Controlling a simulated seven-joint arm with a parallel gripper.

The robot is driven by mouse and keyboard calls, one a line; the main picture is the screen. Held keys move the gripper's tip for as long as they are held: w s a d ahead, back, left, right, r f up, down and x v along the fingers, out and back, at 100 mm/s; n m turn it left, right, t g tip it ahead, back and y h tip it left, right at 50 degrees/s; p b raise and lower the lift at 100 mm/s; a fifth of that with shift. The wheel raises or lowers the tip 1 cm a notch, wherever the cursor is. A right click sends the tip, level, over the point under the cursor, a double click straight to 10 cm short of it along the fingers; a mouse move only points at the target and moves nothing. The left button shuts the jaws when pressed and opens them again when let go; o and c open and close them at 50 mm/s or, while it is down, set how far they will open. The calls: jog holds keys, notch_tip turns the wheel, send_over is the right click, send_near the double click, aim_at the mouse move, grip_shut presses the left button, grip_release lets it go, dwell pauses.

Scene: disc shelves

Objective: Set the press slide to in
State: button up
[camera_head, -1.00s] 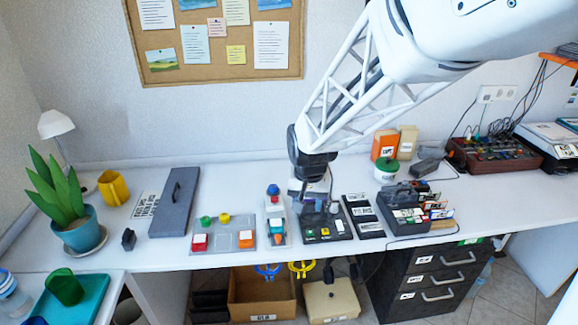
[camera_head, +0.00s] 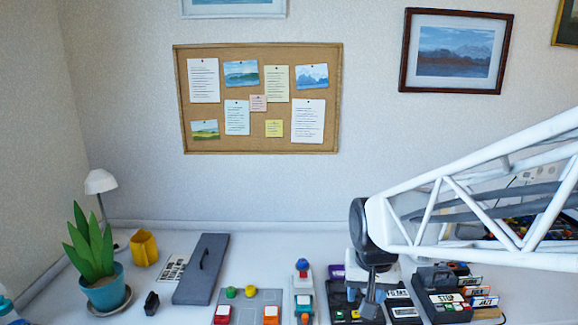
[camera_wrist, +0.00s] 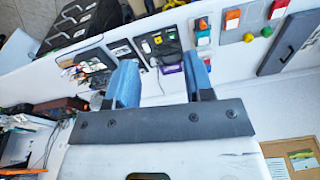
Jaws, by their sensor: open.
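No part is clearly readable as the press slide, so I cannot tell its position. A black panel with small green and yellow buttons (camera_head: 340,313) lies on the table in the head view, partly behind my gripper (camera_head: 371,306). The same panel shows in the wrist view (camera_wrist: 158,44), beyond the fingertips. A narrow pale unit with a blue dome and a red block (camera_head: 303,283) stands left of it, and also shows in the wrist view (camera_wrist: 202,32). In the wrist view my gripper (camera_wrist: 162,78) has its two blue-grey fingers wide apart, with nothing between them.
A grey panel with coloured blocks (camera_head: 250,308) and a dark grey slab with a handle (camera_head: 202,268) lie further left. A black unit with labelled cards (camera_head: 444,300) stands to the right. A potted plant (camera_head: 92,245) and yellow cup (camera_head: 144,248) stand far left.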

jog(key=s+d+r, duration=0.1)
jog(key=s+r, duration=0.1)
jog(key=s, duration=0.5)
jog(key=s+d+r+n, duration=0.1)
jog(key=s+d+r, duration=0.1)
jog(key=s, duration=0.5)
jog(key=shift+s+t, duration=0.35)
jog(key=shift+t, duration=0.05)
